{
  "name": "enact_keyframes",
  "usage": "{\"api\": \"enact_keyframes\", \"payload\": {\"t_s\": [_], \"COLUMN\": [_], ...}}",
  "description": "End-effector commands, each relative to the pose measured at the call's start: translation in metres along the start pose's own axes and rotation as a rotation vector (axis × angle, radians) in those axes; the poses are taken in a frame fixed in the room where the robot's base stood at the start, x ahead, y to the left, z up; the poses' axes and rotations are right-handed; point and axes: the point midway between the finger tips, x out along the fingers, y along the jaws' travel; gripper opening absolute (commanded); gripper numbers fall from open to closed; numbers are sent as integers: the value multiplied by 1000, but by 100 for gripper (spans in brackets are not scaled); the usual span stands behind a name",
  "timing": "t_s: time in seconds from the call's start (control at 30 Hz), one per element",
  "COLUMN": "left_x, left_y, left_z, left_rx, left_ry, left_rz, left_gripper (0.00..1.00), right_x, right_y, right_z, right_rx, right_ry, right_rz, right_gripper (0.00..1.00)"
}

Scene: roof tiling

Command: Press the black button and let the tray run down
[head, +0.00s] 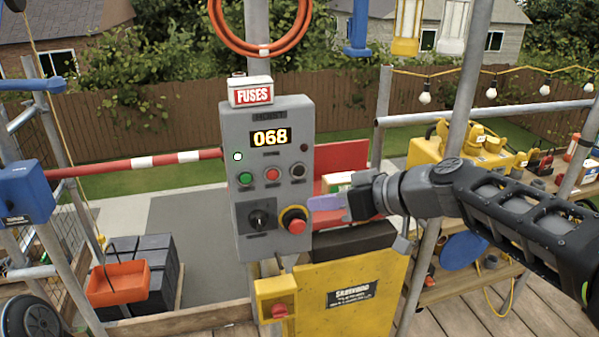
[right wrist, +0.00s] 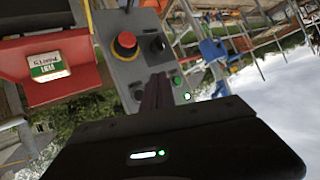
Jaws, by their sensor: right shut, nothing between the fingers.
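The black button (head: 297,171) is the right one in a row on the grey control box (head: 243,133), beside the red button (head: 272,174) and green button (head: 246,178). In the right wrist view a dark round button (right wrist: 137,91) shows beside my fingers. My right gripper (head: 318,203) is shut and empty, its purple fingers pointing left, below and right of the black button, close to the red mushroom button (head: 297,224). I cannot tell whether they touch the box. An orange tray (head: 118,287) is at lower left; I cannot tell if it is the task's tray. My left gripper is out of view.
A black selector knob (head: 262,219) sits below the row. A yellow cabinet (head: 335,285) stands below the box. Metal poles (head: 383,115) rise near my right arm.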

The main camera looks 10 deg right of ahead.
Motion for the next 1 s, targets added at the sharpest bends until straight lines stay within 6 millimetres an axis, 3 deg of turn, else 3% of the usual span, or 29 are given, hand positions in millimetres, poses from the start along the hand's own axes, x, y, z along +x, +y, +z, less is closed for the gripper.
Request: {"api": "enact_keyframes", "payload": {"t_s": [0.37, 0.73, 1.0], "left_x": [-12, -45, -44], "left_y": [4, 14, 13], "left_z": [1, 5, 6], "left_rx": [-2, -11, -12], "left_ry": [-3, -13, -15], "left_rz": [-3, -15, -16], "left_gripper": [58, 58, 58], "right_x": [10, 42, 60], "right_y": [7, 30, 43], "right_z": [-10, -35, -42], "right_rx": [2, 4, 2], "right_ry": [-3, -3, -2], "right_rz": [-2, -3, -1], "right_gripper": [0, 0, 0]}}
